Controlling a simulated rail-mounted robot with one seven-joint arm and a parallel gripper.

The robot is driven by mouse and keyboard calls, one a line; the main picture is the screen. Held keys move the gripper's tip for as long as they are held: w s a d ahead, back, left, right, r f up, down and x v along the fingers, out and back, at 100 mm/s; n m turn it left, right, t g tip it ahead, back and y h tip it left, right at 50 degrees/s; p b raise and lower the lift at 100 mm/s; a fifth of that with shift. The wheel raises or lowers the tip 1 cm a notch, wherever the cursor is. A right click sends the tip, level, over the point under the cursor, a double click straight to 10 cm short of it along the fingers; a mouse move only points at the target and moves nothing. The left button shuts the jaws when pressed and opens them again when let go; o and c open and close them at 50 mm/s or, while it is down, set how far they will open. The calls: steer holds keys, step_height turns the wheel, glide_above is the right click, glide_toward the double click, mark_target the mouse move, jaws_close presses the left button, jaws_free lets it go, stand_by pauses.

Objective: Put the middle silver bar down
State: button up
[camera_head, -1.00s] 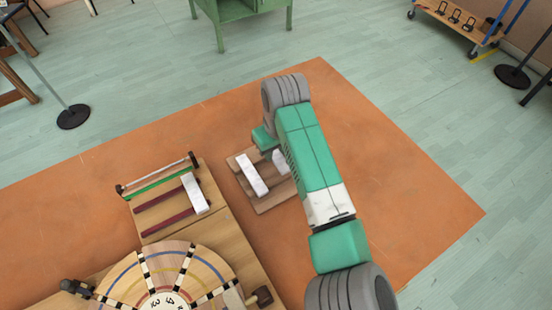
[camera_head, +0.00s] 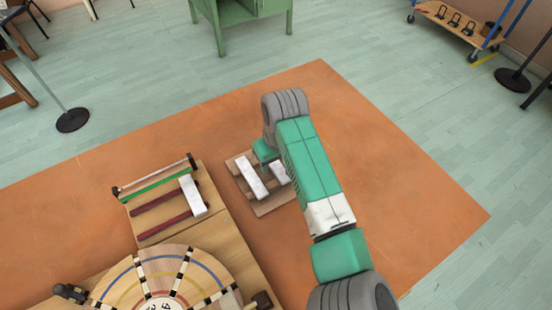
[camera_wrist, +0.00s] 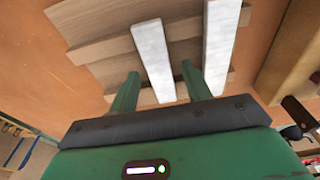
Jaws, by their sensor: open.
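The middle silver bar (camera_wrist: 153,60) lies across the wooden slats of a small rack (camera_wrist: 100,48) in the wrist view. My gripper (camera_wrist: 160,82) is open, with one green finger on each side of the bar's near end and visible gaps between. In the head view this bar (camera_head: 280,173) shows partly beside my arm, on the rack (camera_head: 272,207). A second silver bar (camera_head: 252,177) lies on the rack to its left; it also shows at the right in the wrist view (camera_wrist: 220,45). My fingertips are hidden in the head view.
A third silver bar (camera_head: 192,195) lies on dark red rails on a wooden board (camera_head: 213,225) left of the rack. A round coloured dial (camera_head: 165,275) stands in front of it. The orange mat (camera_head: 400,210) is clear to the right.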

mark_target(280, 170)
step_height(280, 170, up, 12)
steer(key=s+d+p, duration=0.1)
steer(key=p, duration=0.4)
steer(key=shift+s, duration=0.2)
